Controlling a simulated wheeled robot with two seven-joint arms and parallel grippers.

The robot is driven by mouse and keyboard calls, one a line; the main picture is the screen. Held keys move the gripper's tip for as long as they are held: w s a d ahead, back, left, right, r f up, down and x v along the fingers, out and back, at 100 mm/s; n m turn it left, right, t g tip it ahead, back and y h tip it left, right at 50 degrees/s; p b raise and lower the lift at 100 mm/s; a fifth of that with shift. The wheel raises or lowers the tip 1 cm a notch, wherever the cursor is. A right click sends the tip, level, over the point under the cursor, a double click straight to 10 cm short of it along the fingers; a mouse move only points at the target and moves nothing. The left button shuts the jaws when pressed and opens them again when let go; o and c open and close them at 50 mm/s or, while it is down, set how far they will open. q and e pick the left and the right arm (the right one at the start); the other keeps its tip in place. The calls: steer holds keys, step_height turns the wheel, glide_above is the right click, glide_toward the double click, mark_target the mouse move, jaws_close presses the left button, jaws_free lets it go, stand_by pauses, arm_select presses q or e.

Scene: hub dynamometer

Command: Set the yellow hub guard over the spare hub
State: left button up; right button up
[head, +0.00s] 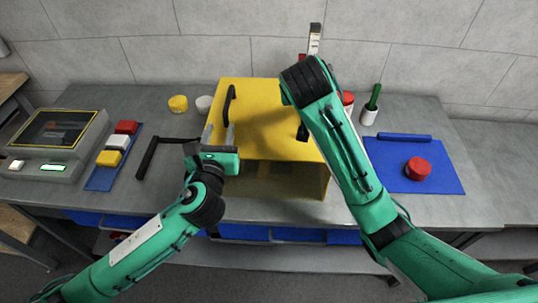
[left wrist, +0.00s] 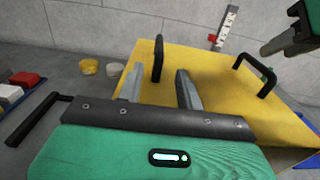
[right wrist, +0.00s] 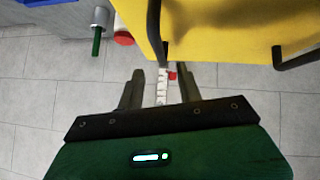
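The yellow hub guard (head: 262,95) is a large box on the middle of the bench, with a black handle on each side of its top. Its left handle (head: 229,104) stands just beyond my left gripper (head: 218,130). That gripper is open and empty; in the left wrist view the left handle (left wrist: 158,58) shows between and beyond its fingers. My right gripper (right wrist: 160,75) is open and empty. The left wrist view shows it above the right handle (left wrist: 255,76); in the head view my right arm covers it. I see no spare hub; whatever is under the guard is hidden.
A console (head: 52,145) and a blue strip with coloured blocks (head: 112,157) are at left. A black crank-shaped bar (head: 148,158) lies left of the guard. Yellow (head: 178,103) and white pots stand behind. At right are a green-handled tool (head: 374,97) and a blue mat (head: 440,182) with a red disc (head: 418,168).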

steer(key=v, duration=0.3)
steer(key=shift+s+r, duration=0.2)
steer(key=shift+s, duration=0.05)
steer(key=shift+a, duration=0.1)
